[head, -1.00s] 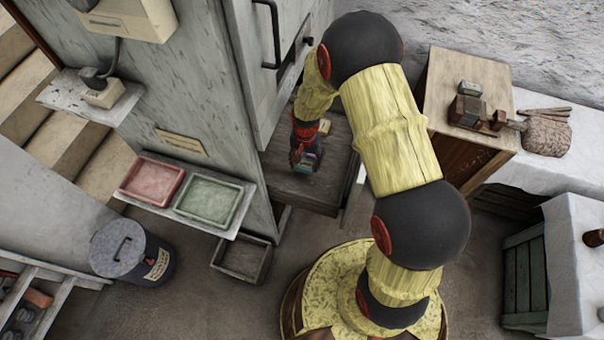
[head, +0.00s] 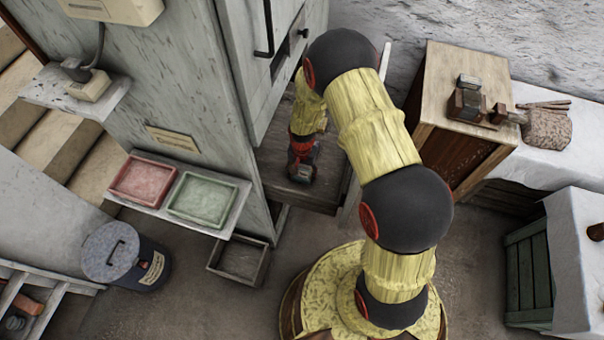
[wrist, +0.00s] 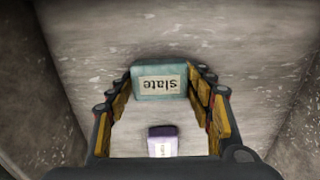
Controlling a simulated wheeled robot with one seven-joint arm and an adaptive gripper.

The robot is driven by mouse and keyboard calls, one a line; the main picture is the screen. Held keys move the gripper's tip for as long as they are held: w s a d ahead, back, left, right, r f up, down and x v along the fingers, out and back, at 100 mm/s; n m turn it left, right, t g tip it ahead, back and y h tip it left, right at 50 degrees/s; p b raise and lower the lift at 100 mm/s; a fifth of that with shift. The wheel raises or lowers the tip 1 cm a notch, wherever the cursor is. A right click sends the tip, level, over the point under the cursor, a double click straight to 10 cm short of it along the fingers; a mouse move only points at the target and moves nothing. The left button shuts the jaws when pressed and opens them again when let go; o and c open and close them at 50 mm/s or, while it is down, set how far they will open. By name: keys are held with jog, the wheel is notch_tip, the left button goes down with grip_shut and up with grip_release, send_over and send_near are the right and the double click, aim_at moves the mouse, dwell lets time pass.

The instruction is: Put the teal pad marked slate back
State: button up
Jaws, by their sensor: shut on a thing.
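In the wrist view the teal pad (wrist: 148,92) sits between the tips of my gripper (wrist: 168,84). Its pale label reads "slate" upside down. My gripper is shut on this pad. In the head view my gripper (head: 301,172) points down over a dark wooden surface (head: 274,160) beside the tall grey cabinet. The pad cannot be made out clearly there.
A small purple pad (wrist: 162,131) with a pale label shows between my fingers in the wrist view, apart from the teal one. Grey walls rise on both sides. The red tray (head: 146,180) and green tray (head: 203,197) sit on a shelf left of the cabinet.

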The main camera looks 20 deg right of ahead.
jog(key=shift+f, duration=0.2)
jog(key=o, duration=1.2)
jog(key=shift+r, duration=0.1)
notch_tip(320, 180, up, 12)
jog(key=r+p, duration=0.1)
jog(key=p, duration=0.3)
notch_tip(320, 180, up, 10)
jog(key=n+t, duration=0.1)
send_over(302, 174)
jog(key=s+r+n+t, duration=0.1)
jog(key=s+r+n, duration=0.15)
jog(key=r, duration=1.15)
jog(key=s+r+n+t, duration=0.3)
jog(key=s+r, duration=1.2)
jog(key=s, duration=0.4)
jog(key=shift+s+r+n+t, duration=0.2)
jog(key=shift+s+n+t, duration=0.1)
jog(key=shift+n, duration=0.05)
